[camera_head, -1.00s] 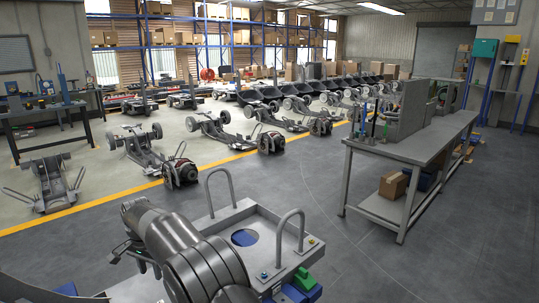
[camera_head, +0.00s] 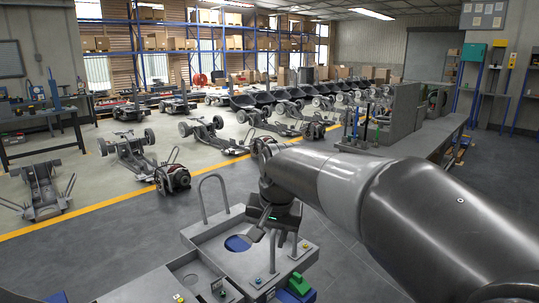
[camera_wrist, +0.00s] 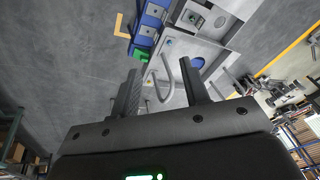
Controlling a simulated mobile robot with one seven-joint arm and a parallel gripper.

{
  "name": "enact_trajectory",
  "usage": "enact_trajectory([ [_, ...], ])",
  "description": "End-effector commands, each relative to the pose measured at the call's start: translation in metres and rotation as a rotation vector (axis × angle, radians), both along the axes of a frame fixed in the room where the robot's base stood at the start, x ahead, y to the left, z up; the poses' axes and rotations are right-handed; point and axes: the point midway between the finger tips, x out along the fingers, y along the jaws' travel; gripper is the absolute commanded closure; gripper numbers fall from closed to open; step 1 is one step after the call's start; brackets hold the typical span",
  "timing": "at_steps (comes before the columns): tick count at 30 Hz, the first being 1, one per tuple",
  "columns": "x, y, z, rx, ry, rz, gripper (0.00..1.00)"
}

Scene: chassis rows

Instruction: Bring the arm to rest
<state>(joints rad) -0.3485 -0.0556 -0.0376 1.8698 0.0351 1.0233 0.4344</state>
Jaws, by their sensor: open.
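My gripper (camera_head: 268,228) hangs at the end of my raised arm, above the grey tray-like top with hoop handles. In the wrist view my gripper (camera_wrist: 160,82) shows its two dark fingers spread apart with nothing between them. Beyond the fingertips is the grey top (camera_wrist: 205,48) with a handle hoop (camera_wrist: 160,85); the fingers look apart from it. My arm crosses the right half of the head view and hides part of the workbench and floor.
A grey workbench (camera_head: 425,135) with tools stands behind my arm at the right. Rows of chassis (camera_head: 130,155) stand on the left and back beyond a yellow floor line (camera_head: 95,210). Blue and green parts (camera_head: 298,286) sit at the tray's front corner. Open floor (camera_head: 345,265) lies right of it.

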Motion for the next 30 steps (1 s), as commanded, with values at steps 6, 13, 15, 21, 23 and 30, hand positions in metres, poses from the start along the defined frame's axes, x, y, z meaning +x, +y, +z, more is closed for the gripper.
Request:
enact_trajectory([
  [6, -0.062, -0.062, 0.007, -0.028, -0.071, 0.025, 0.58],
  [13, -0.129, -0.11, -0.005, -0.078, -0.142, 0.056, 0.58],
  [15, -0.149, -0.122, -0.013, -0.098, -0.162, 0.064, 0.58],
  [21, -0.193, -0.143, -0.034, -0.147, -0.204, 0.087, 0.58],
  [23, -0.2, -0.147, -0.039, -0.158, -0.211, 0.09, 0.58],
  [30, -0.211, -0.151, -0.048, -0.173, -0.219, 0.098, 0.58],
])
